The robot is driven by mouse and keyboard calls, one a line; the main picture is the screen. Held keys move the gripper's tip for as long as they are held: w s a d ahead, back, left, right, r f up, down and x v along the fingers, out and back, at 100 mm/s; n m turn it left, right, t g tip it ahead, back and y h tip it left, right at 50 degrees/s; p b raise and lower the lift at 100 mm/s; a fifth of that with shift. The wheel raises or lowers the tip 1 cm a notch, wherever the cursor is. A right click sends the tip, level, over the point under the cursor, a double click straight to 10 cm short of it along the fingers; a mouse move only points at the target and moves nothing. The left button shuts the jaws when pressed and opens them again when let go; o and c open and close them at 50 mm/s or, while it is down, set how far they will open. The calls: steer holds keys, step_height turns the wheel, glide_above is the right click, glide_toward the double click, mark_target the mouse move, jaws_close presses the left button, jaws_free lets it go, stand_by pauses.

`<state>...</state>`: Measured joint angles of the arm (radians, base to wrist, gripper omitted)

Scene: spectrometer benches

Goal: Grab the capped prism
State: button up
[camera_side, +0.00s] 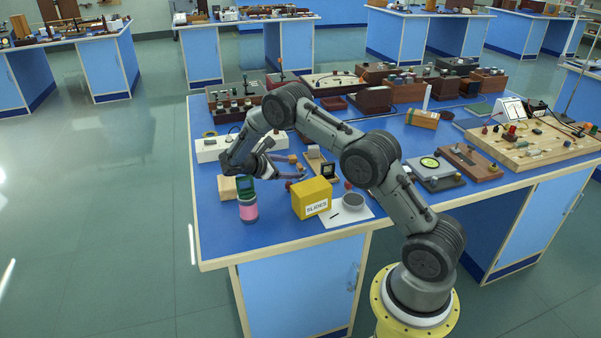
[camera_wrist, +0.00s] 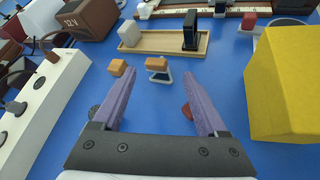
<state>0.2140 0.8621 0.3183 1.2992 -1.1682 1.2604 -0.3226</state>
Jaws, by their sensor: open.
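The capped prism (camera_wrist: 158,72) lies ahead in the wrist view, a clear triangular-looking body with an orange cap on its near top. It is on the blue bench top, between the lines of my two fingers. My gripper (camera_wrist: 159,80) is open and empty, with one purple finger on each side and the prism around or just beyond the tips. An orange block (camera_wrist: 117,67) stands left of the prism, partly behind the left fingertip. In the side view my gripper (camera_side: 303,168) reaches right, low over the bench; the prism is hard to make out there.
A yellow slides box (camera_wrist: 286,85) stands close on the right. A wooden tray (camera_wrist: 160,46) with a white cube and black block lies beyond. A white bar-shaped box (camera_wrist: 40,100) is at left. A red piece (camera_wrist: 187,112) and a dark round piece lie beside the fingers.

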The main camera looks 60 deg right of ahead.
mark_target(298, 167)
steer(key=shift+x, duration=3.7)
steer(key=shift+w, duration=0.2)
jaws_close()
